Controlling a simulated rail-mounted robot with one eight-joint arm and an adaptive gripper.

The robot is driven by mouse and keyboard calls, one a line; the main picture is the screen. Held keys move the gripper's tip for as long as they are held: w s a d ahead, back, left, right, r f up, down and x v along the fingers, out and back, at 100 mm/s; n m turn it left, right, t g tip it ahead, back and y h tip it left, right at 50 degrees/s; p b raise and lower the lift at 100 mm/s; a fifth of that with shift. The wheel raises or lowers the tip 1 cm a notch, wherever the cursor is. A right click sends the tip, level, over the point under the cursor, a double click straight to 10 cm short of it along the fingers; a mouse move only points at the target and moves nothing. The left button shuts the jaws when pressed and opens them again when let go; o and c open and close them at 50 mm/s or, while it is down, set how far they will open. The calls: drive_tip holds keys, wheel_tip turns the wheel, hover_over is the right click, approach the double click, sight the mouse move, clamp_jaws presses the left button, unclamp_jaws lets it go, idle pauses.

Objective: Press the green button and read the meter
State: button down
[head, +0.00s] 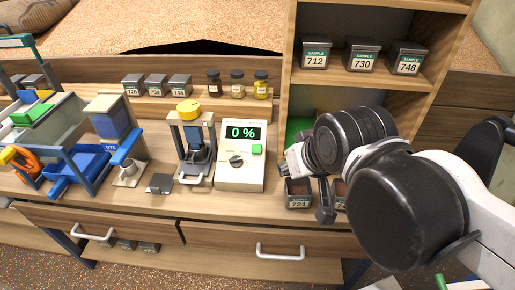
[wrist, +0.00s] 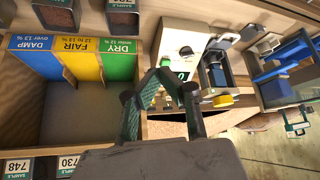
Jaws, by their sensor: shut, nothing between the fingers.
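The meter (head: 240,172) is a cream box on the bench with a dark display (head: 242,132) reading 0 %. A green button (head: 257,150) sits at its right below the display, and a dark knob (head: 236,161) is at its left. In the wrist view the meter (wrist: 192,28) appears turned over, beyond the fingers. My gripper (wrist: 160,82) is shut and empty, with its fingers in front of the meter's display end. In the head view my arm's end is just right of the meter, apart from it; the fingertips are hard to make out there.
A shelf (head: 288,60) with sample boxes stands right of the meter. DAMP, FAIR and DRY panels (wrist: 75,58) show in the wrist view. A press-like stand (head: 195,150) with a yellow knob is left of the meter. Jars (head: 237,85) stand behind. Sample box 721 (head: 299,193) is near my arm.

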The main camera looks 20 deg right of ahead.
idle(0.8)
drive_tip(key=m+t+y+b, duration=0.1)
drive_tip(key=m+t+b, duration=0.1)
drive_tip(key=m+t, duration=0.4)
hover_over(257, 149)
drive_tip(key=s+a, duration=0.2)
drive_tip(key=s, duration=0.3)
drive_tip(key=shift+n+t, duration=0.3)
drive_tip(key=shift+n, duration=0.3)
drive_tip(key=shift+s+f, duration=0.1)
drive_tip(key=shift+f, duration=2.05)
drive_tip(key=w+f+b, duration=0.1)
drive_tip(key=f+b, duration=0.1)
drive_tip(key=w+d+f+b, duration=0.1)
drive_tip(key=f+b, duration=0.1)
drive_tip(key=f, duration=0.1)
drive_tip(key=w+f+b, duration=0.1)
drive_tip(key=f+b, duration=0.2)
drive_tip(key=shift+w+d, duration=0.25)
drive_tip(key=shift+w, duration=0.1)
drive_tip(key=shift+f, duration=0.1)
drive_tip(key=shift+w+d+f+b, duration=0.15)
drive_tip(key=shift+f+b, duration=0.1)
drive_tip(key=shift+b, duration=0.25)
